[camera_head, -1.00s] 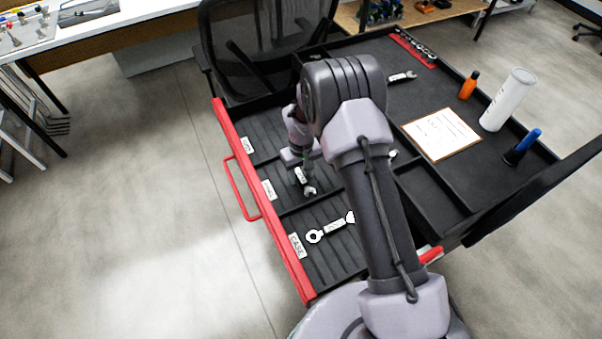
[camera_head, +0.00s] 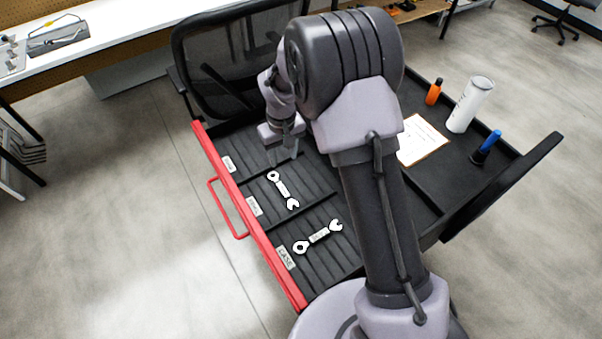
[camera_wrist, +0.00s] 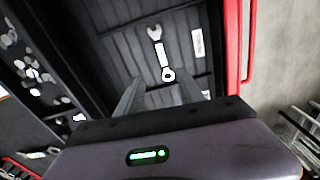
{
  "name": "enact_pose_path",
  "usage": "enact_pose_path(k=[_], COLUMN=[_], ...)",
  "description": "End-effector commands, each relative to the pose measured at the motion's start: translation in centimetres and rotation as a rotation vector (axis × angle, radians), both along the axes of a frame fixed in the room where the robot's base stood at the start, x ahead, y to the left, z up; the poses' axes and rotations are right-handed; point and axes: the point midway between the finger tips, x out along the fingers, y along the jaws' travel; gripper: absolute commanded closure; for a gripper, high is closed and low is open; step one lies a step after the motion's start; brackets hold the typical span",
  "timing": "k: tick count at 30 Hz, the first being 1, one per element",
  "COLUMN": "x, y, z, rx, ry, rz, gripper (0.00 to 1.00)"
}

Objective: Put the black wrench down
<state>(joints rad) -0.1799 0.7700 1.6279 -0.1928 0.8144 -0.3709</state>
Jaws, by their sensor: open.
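No wrench looks clearly black; those in view look pale silver-white. One wrench (camera_head: 283,190) lies flat in the middle compartment of the open drawer, a label at that compartment's front. A wrench (camera_wrist: 161,54), apparently the same one, lies just beyond my fingertips in the wrist view. A second wrench (camera_head: 318,237) lies in the nearest compartment, labelled CASE. My gripper (camera_head: 287,155) is open and empty, close above the drawer at the far side of the middle wrench. In the wrist view my gripper's fingers (camera_wrist: 163,88) stand apart, with nothing between them.
The drawer's red front edge (camera_head: 245,212) and red handle (camera_head: 226,208) face left. On the dark top to the right are an orange bottle (camera_head: 434,92), a white cylinder (camera_head: 469,105), a blue-handled tool (camera_head: 488,146) and a clipboard (camera_head: 421,140). A black chair (camera_head: 235,60) stands behind.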

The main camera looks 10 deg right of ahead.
Motion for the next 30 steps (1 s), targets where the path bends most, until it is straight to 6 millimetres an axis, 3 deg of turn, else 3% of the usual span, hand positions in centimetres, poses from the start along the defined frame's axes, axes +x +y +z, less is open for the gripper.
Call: enact_pose_path(k=[1,3,5,6,9,10,13,15,17,20,30], x=[-0.6,-3.1,-6.1,-8.6,-15.6,-17.7,-23.3,-25.9,-27.2,-28.1,-28.1], y=[-0.7,-1.9,-2.9,-3.5,-4.8,-5.1,-5.6,-5.6,-5.7,-5.6,-5.6], z=[4.6,11.0,16.0,18.9,24.3,25.2,26.4,26.3,26.2,26.0,26.0], rx=[0.019,0.055,0.09,0.116,0.189,0.211,0.276,0.309,0.326,0.339,0.339], ry=[-0.042,-0.096,-0.143,-0.178,-0.26,-0.28,-0.339,-0.365,-0.38,-0.388,-0.388], rz=[-0.052,-0.151,-0.239,-0.296,-0.443,-0.484,-0.591,-0.64,-0.666,-0.685,-0.683], gripper=[0.55,0.55,0.55,0.55,0.55,0.55,0.55,0.55,0.55,0.55,0.55])
